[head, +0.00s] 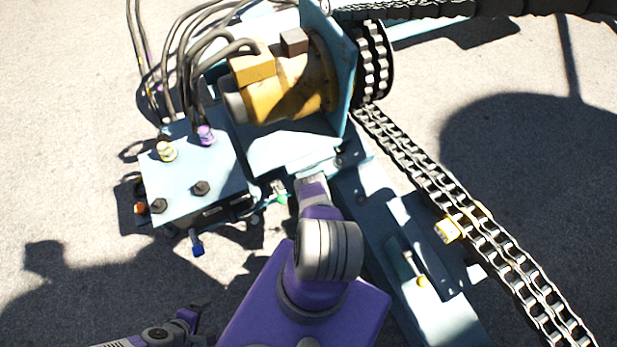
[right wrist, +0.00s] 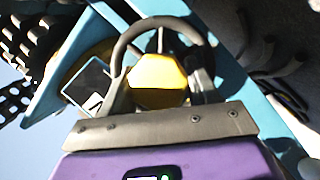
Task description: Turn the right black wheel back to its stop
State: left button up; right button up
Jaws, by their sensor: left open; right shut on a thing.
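In the right wrist view a dark wheel (right wrist: 160,24) shows as a curved rim with a spoke, in front of a yellow part (right wrist: 158,75). My right gripper (right wrist: 160,85) is at this wheel and shut on it; the exact contact is hard to make out. In the head view my right arm reaches up to the blue frame, and its gripper and that wheel are hidden there. Two small black knobs (head: 201,187) stand on the light blue box at the left. My left gripper (head: 190,318) is open and empty at the lower left, above the ground.
The light blue box (head: 230,178) carries hoses and coloured fittings. A yellow motor (head: 290,92) sits on the blue frame (head: 343,90) behind my right arm. A long chain (head: 440,195) runs down to the right. Open concrete ground (head: 70,100) lies at the left.

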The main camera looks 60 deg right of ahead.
jog(key=shift+n, duration=0.3)
dwell(0.4)
jog(key=o, duration=1.5)
jog(key=shift+c, duration=0.2)
